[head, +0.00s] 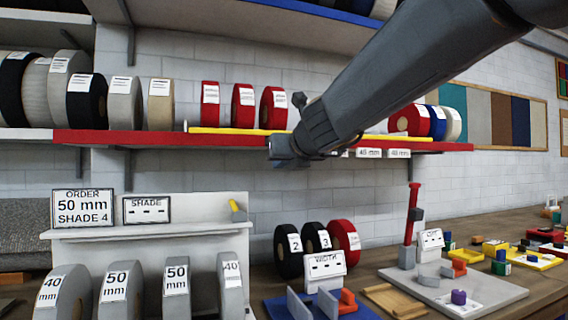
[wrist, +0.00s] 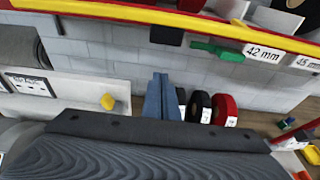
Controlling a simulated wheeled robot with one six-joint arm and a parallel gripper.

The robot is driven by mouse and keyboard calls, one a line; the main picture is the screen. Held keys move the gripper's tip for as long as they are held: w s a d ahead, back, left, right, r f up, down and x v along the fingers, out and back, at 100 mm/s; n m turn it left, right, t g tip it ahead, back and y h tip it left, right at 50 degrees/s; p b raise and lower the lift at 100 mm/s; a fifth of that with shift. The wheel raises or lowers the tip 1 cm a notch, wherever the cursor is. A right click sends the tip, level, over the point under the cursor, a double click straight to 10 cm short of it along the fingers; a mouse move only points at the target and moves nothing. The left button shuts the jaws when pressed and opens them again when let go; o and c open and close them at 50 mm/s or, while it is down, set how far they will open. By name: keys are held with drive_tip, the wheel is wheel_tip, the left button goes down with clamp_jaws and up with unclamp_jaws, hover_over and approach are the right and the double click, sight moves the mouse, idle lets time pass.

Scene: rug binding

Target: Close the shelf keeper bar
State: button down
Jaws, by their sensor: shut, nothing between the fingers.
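The keeper bar is a long yellow bar (head: 225,131) along the front of the red shelf (head: 120,141), in front of the tape rolls. My arm covers its middle; its yellow shows again to the right of the arm. In the wrist view the yellow bar (wrist: 130,12) runs across the top along the red edge. My gripper (head: 284,160) is at the shelf's front edge in the head view, apparently nearer the camera than the bar. The wrist view shows its fingers (wrist: 162,97) together and empty, below the bar. I cannot tell whether the bar is latched.
Red rolls (head: 243,107) stand behind the bar. A green piece (wrist: 215,50) sits under the shelf edge beside the 42 mm label (wrist: 264,53). A grey stand with a yellow peg (head: 237,210) and a red post (head: 411,215) rise below. Wall space under the shelf is open.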

drive_tip(key=shift+w+a+r+p, duration=0.2)
drive_tip(key=shift+w+r+p, duration=0.45)
drive_tip(key=shift+r+p, duration=0.2)
drive_tip(key=shift+w+a+r+p, duration=0.15)
drive_tip(key=shift+w+r+p, duration=0.5)
drive_tip(key=shift+r+p, duration=0.15)
drive_tip(key=shift+d+r+p, duration=0.1)
drive_tip(key=shift+r+p, duration=0.05)
drive_tip(key=shift+p, duration=0.45)
drive_tip(key=shift+s+p, duration=0.1)
drive_tip(key=shift+p, duration=0.65)
drive_tip(key=shift+r, duration=0.1)
